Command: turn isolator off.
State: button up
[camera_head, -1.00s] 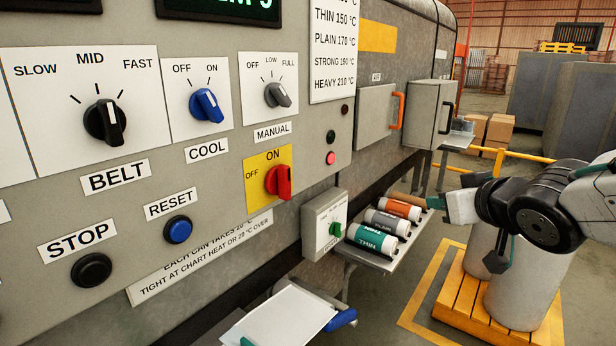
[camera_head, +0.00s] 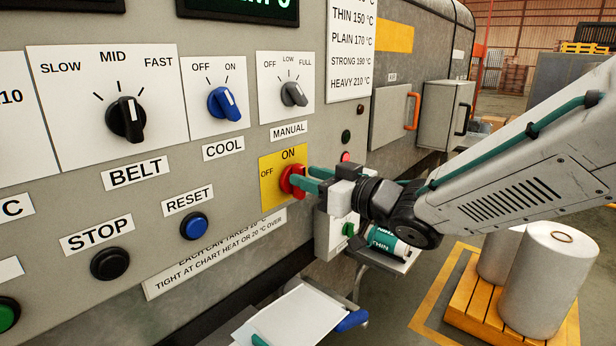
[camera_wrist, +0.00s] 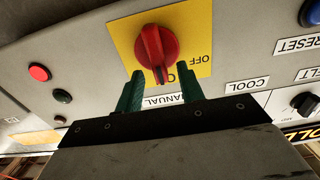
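The isolator is a red knob (camera_head: 290,179) on a yellow plate (camera_head: 270,194) marked OFF at its left and ON at its top. The wrist view shows the red knob (camera_wrist: 153,45) from close up, with its grip bar lying toward the partly hidden ON label. My gripper (camera_head: 308,180) is at the knob from the right, its green fingers reaching toward it. In the wrist view my gripper (camera_wrist: 162,76) is open, one finger to each side of the bar's near end. I cannot tell whether the fingers touch it.
The COOL knob (camera_head: 222,103) and MANUAL knob (camera_head: 294,94) sit above, and the RESET button (camera_head: 194,225) is to the left. A pink-red button (camera_head: 346,157) is close by. A tray (camera_head: 299,318) juts out below.

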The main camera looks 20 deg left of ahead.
jog(key=shift+w+a, duration=0.2)
jog(key=shift+a, duration=0.25)
grip_shut()
